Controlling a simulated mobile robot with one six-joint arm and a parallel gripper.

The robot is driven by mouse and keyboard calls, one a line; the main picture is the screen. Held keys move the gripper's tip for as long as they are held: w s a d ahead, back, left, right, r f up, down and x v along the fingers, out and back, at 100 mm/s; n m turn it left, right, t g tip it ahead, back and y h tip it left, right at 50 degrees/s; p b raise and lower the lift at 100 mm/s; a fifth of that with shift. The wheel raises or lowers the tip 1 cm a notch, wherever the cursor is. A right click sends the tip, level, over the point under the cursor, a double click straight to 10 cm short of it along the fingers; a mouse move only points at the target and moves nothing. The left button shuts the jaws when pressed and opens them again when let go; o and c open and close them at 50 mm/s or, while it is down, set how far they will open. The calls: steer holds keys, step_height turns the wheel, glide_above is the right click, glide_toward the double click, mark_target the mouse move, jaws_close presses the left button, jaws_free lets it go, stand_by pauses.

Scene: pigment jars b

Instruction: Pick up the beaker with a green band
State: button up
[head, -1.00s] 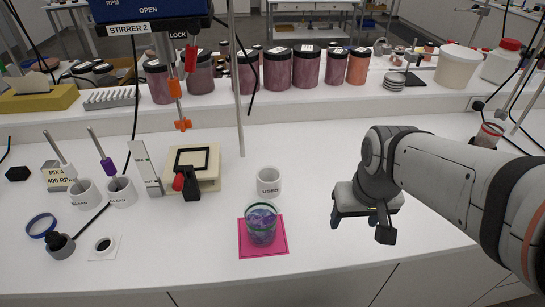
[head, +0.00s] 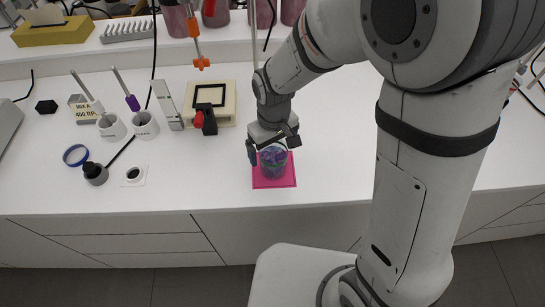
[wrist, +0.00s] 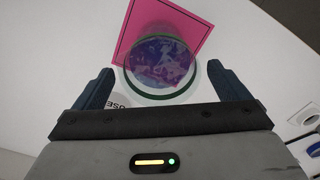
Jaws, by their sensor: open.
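The beaker with a green band (head: 273,161) stands on a pink square mat (head: 262,183) near the bench's front edge. It is clear glass with purple and blue contents. In the wrist view the beaker (wrist: 160,60) is seen from above, its green rim band showing, on the pink mat (wrist: 192,22). My gripper (head: 274,152) is over the beaker in the head view and hides its top. In the wrist view my gripper's fingers (wrist: 158,88) are open, one on each side of the beaker's near edge, with gaps to the glass.
A white cup marked USED is partly visible in the wrist view (wrist: 117,104), close to my gripper. Left of the mat are a cream box (head: 212,100), two white cups with tools (head: 146,124) and a blue ring (head: 76,155). The bench front is clear around the mat.

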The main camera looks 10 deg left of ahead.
mark_target(273, 156)
steer(key=shift+f+p, duration=0.35)
steer(key=shift+f, duration=1.55)
steer(key=shift+c, duration=0.2)
steer(key=c, duration=1.3)
